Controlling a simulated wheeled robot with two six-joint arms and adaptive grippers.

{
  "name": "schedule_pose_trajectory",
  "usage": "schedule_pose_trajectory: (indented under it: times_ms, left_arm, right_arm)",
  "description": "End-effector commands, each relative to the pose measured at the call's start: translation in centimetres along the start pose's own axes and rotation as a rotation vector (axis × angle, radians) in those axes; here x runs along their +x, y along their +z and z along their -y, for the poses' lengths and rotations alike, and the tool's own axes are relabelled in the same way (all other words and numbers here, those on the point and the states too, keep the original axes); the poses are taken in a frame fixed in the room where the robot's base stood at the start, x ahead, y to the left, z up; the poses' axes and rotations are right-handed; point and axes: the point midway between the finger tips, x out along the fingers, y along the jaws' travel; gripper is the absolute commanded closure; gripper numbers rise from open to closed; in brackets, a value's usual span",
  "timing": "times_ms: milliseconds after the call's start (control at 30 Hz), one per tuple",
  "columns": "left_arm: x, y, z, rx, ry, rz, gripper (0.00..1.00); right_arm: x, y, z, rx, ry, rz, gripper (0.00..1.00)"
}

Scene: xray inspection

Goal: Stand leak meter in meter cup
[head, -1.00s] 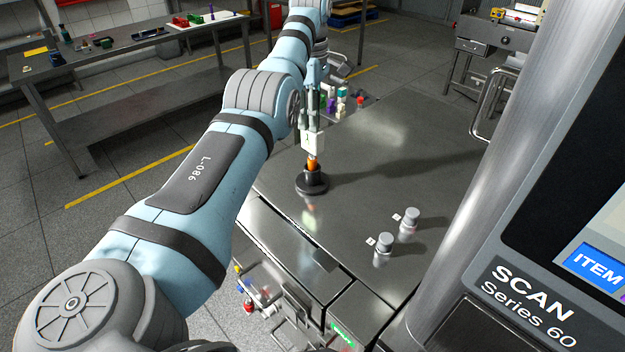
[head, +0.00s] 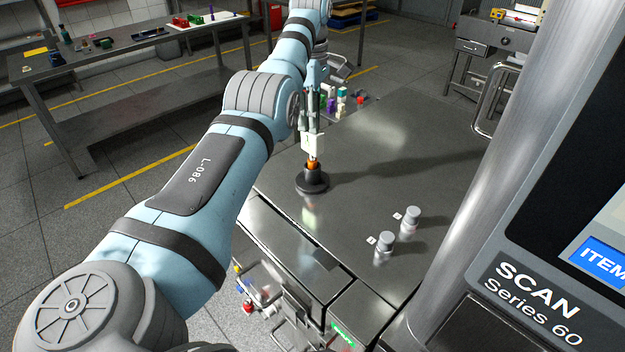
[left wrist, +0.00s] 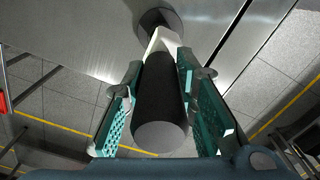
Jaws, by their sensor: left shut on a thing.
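My left gripper (head: 312,120) is shut on the leak meter and holds it upright above the table. The meter shows a white part (head: 313,144) and an orange lower tip (head: 312,163). In the left wrist view the meter's dark round body (left wrist: 160,100) lies between the teal fingers. The black meter cup (head: 312,183) stands on the metal table directly under the tip. The tip is at the cup's mouth; how deep it sits inside is hidden. The cup's dark base also shows in the left wrist view (left wrist: 157,20). My right gripper is not in view.
Two small grey cylinders (head: 412,217) (head: 384,244) stand on the table (head: 400,150) to the right. Several small coloured items (head: 340,100) sit behind the gripper. The scanner's column and panel (head: 530,290) bound the right side.

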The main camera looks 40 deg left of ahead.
Motion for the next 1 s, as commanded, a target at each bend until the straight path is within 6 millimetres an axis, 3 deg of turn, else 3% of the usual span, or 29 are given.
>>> schedule_pose_trajectory:
  times_ms: [1000]
  left_arm:
    - [0.9, -0.01, 0.0, 0.0, 0.0, 0.0, 1.0]
  right_arm:
    - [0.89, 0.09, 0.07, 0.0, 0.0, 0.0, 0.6]
